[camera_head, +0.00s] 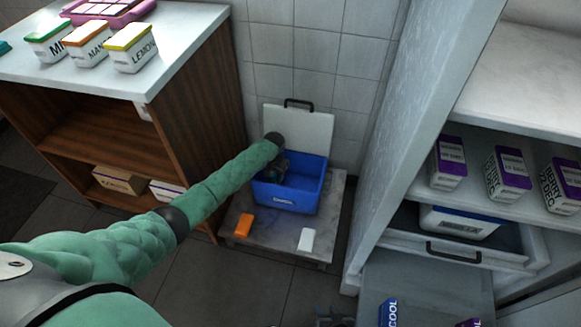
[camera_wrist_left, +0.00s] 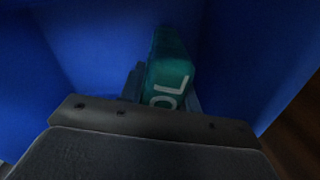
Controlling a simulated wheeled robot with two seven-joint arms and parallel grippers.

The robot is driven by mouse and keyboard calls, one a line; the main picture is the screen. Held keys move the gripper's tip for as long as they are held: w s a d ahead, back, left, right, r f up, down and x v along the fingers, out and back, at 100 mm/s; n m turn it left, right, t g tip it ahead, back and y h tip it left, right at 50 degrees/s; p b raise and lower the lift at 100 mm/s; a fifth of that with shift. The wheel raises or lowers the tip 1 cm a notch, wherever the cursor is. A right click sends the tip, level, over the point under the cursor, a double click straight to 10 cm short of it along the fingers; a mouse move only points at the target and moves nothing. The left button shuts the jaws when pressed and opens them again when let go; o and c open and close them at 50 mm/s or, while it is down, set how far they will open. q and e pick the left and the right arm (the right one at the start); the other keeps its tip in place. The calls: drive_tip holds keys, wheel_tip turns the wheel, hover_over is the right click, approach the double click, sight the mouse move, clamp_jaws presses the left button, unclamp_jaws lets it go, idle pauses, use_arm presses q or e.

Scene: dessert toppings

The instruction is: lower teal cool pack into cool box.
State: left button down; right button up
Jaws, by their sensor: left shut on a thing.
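The blue cool box (camera_head: 302,196) stands on a low stand, its white lid (camera_head: 312,130) upright behind it against the tiled wall. My left gripper (camera_head: 276,178) reaches down inside the box's left part. In the left wrist view, my left gripper (camera_wrist_left: 163,92) is shut on the teal cool pack (camera_wrist_left: 168,68), which shows part of its white lettering. Blue box walls surround the pack there. I cannot tell whether the pack touches the box floor. The head view does not show the pack clearly. My right gripper (camera_head: 334,318) is partly in view at the bottom edge, its jaws unclear.
An orange block (camera_head: 244,225) and a white block (camera_head: 306,240) lie on the low stand (camera_head: 270,238) before the box. A wooden counter (camera_head: 150,75) with labelled tubs is on the left. A shelf unit with purple-topped cartons (camera_head: 508,174) is on the right.

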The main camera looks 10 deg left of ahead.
use_arm(q)
drive_tip(key=shift+f, duration=0.7)
idle(0.7)
drive_tip(key=c, duration=0.9)
unclamp_jaws()
drive_tip(key=shift+b, duration=0.3)
drive_tip(key=shift+r+p, duration=0.9)
drive_tip(key=shift+r, duration=3)
